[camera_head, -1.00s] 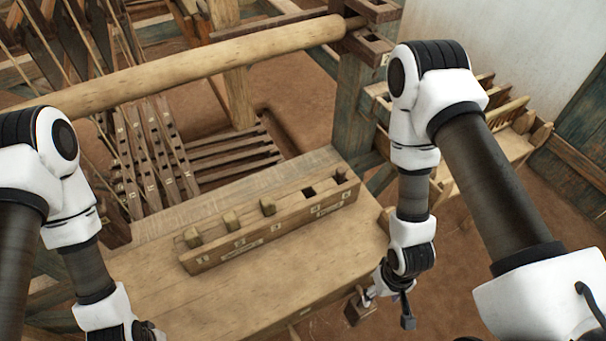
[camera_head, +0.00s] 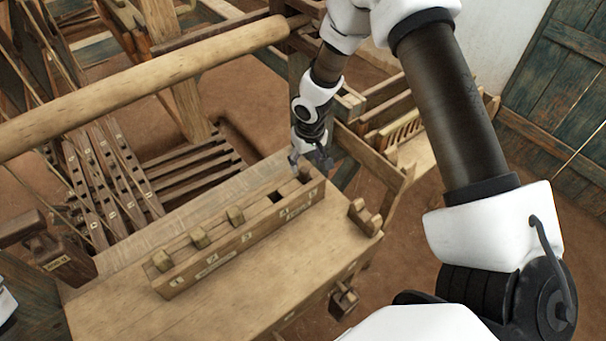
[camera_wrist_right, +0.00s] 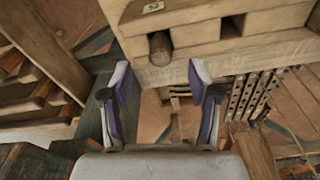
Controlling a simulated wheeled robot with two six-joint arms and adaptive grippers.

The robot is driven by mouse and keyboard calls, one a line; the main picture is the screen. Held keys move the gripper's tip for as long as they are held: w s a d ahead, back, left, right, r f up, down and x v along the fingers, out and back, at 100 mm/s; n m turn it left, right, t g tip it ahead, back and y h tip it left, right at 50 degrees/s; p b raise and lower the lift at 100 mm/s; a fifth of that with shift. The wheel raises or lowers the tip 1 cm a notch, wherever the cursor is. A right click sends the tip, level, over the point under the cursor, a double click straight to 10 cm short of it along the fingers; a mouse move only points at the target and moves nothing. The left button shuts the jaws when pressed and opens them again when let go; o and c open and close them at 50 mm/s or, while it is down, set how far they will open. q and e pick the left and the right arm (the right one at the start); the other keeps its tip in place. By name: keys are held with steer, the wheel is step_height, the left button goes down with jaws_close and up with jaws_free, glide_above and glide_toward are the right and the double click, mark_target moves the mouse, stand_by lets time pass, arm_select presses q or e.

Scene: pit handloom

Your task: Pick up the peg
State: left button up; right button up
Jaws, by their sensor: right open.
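Several short wooden pegs stand in a long wooden block on the bench. The rightmost peg (camera_head: 304,175) is at the block's far right end, beside an empty square hole (camera_head: 275,197). My right gripper (camera_head: 310,163) is open and empty, close by this end peg. In the right wrist view the open fingers (camera_wrist_right: 160,76) frame the near side of the round-ended peg (camera_wrist_right: 160,48), which sits in its hole ahead of them. No contact shows. Other pegs (camera_head: 235,215) stand further left. My left gripper is out of view.
The long block (camera_head: 215,262) lies along the bench top (camera_head: 290,285). A small notched wooden piece (camera_head: 365,217) is at the bench's right edge. A round beam (camera_head: 150,80) crosses behind. A slatted rack (camera_head: 400,135) stands at right.

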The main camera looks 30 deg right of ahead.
mark_target(304, 169)
arm_select(q)
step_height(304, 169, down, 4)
steer(key=b, duration=0.3)
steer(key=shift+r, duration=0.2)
arm_select(e)
steer(key=f, duration=0.3)
steer(key=w+f, duration=0.1)
steer(key=f, duration=0.1)
steer(key=shift+f, duration=0.3)
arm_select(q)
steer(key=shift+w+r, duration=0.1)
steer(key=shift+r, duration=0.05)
arm_select(e)
steer(key=shift+r, duration=0.1)
jaws_close()
arm_select(q)
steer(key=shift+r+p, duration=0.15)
steer(key=shift+p, duration=0.15)
arm_select(e)
steer(key=shift+r, duration=0.15)
